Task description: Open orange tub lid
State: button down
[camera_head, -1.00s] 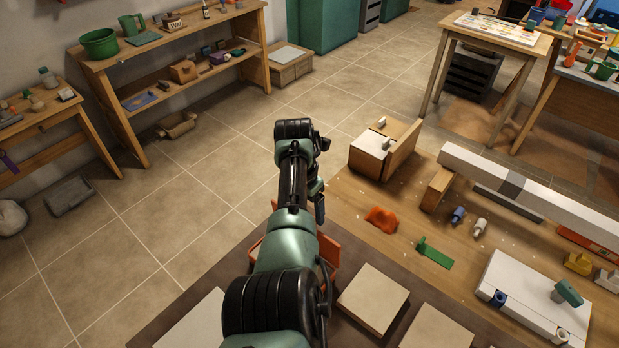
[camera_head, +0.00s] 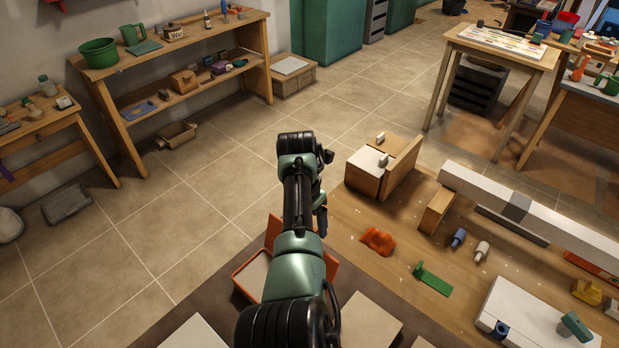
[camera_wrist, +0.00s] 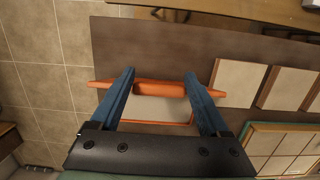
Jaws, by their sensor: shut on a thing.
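The orange tub (camera_head: 240,284) stands at the near left of the table, partly hidden behind my arm, with a pale inside showing within its orange rim. An orange panel, which looks like its raised lid (camera_head: 273,231), shows on both sides of my arm. In the wrist view the lid (camera_wrist: 160,88) is a narrow orange band, seen nearly edge-on, with the pale tub inside (camera_wrist: 158,108) below it. My gripper (camera_wrist: 160,76) has its blue fingers far apart, holding the middle of the lid between them. The head view mostly hides this grip.
An orange crumpled thing (camera_head: 378,241), a green tool (camera_head: 433,281) and a wooden box (camera_head: 372,172) are on the table farther right. Tiled floor lies left.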

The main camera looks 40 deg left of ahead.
jog(key=shift+d, duration=0.1)
grip_release()
jog(key=shift+w, duration=0.1)
notch_tip(320, 180, up, 13)
jog(key=s+b, duration=0.1)
jog(key=b, duration=0.1)
jog(key=shift+s, duration=0.4)
jog(key=shift+f, duration=0.15)
